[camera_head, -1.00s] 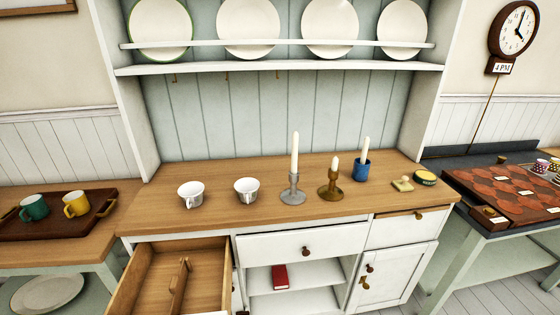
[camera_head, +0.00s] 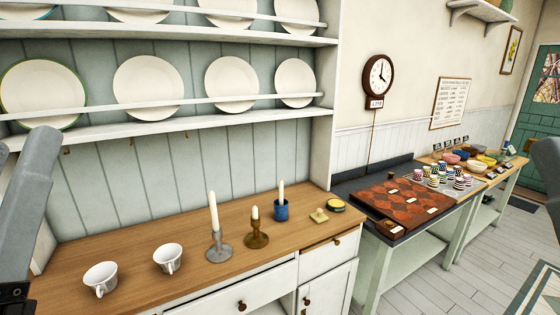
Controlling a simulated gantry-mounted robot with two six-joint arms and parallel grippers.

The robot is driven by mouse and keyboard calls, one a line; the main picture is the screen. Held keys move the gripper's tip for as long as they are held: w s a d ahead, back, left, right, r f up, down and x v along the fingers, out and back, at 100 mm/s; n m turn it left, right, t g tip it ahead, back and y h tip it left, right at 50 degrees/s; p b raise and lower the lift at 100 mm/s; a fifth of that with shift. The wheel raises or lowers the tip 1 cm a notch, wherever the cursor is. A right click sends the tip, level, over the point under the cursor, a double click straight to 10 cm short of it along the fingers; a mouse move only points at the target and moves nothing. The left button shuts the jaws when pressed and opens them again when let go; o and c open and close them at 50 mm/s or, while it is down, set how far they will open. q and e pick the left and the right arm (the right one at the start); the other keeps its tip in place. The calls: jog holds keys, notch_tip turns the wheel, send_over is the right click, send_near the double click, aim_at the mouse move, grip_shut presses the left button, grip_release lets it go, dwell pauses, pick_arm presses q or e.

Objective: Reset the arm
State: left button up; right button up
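Grey links of my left arm show at the left edge of the head view, raised in front of the dresser (camera_head: 190,222). A dark part of my arm shows at the lower left corner. Another grey and black piece, likely of my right arm, shows at the right edge. The fingertips of both grippers are out of view, so what they hold is hidden.
On the dresser top stand two white cups (camera_head: 101,278) (camera_head: 168,257), a silver candlestick (camera_head: 219,247), a brass candlestick (camera_head: 257,236) and a blue holder (camera_head: 281,210) with a candle. Plates (camera_head: 148,88) line the shelves. A table with a patterned board (camera_head: 400,201) stands right.

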pick_arm(q)
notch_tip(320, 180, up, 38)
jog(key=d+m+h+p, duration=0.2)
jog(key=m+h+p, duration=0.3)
jog(key=p, duration=3.3)
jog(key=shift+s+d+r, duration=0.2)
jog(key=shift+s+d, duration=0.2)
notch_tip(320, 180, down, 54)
jog(key=b, duration=5.4)
